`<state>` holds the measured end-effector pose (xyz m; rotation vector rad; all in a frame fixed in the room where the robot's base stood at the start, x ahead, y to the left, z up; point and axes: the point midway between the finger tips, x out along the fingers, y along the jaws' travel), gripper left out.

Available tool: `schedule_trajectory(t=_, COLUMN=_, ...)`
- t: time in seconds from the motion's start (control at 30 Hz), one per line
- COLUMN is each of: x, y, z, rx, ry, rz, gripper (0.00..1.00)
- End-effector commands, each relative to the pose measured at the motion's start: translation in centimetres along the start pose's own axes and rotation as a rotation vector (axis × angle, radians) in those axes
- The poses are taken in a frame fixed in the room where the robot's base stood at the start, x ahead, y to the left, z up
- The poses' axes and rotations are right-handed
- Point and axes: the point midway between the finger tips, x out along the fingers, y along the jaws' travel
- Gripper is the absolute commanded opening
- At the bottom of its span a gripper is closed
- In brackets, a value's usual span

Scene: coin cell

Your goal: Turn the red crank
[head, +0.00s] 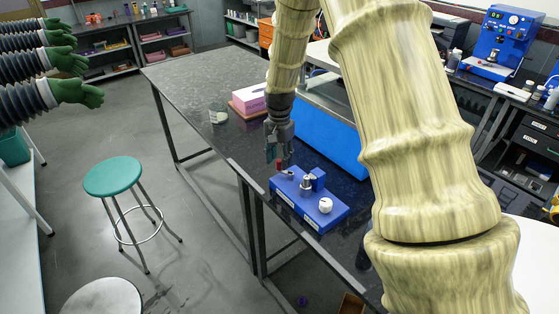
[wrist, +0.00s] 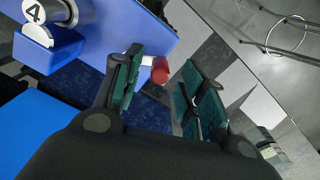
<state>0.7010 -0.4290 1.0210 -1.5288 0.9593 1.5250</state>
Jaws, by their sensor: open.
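The red crank (wrist: 160,70) is a red knob on a thin light arm at the edge of the blue device (wrist: 105,32). In the head view the knob (head: 279,165) shows at the left end of the blue device (head: 318,206), just under the fingertips. My gripper (head: 277,160) points down there. In the wrist view my gripper (wrist: 160,95) is open, with the knob between its green-padded fingers, nearer the left one. I cannot tell whether a finger touches it.
The device stands on a dark speckled bench (head: 185,75), near its front edge. A large blue box (head: 330,135) stands behind it. A pink box (head: 249,97) and a small jar (head: 218,114) are farther along the bench. A green stool (head: 112,176) stands on the floor at left.

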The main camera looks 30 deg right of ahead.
Motion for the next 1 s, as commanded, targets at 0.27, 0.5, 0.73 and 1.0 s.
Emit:
schedule_trajectory(t=0.27, x=2.2, y=0.0, z=0.0, rx=0.0, ry=0.0, rz=0.002, gripper=0.41)
schedule_trajectory(t=0.5, x=2.6, y=0.0, z=0.0, rx=0.0, ry=0.001, rz=0.0, gripper=0.41)
schedule_trajectory(t=0.73, x=2.6, y=0.0, z=0.0, rx=0.0, ry=0.001, rz=0.0, gripper=0.24)
schedule_trajectory(t=1.0, x=2.6, y=0.0, z=0.0, rx=0.0, ry=0.001, rz=0.001, gripper=0.0)
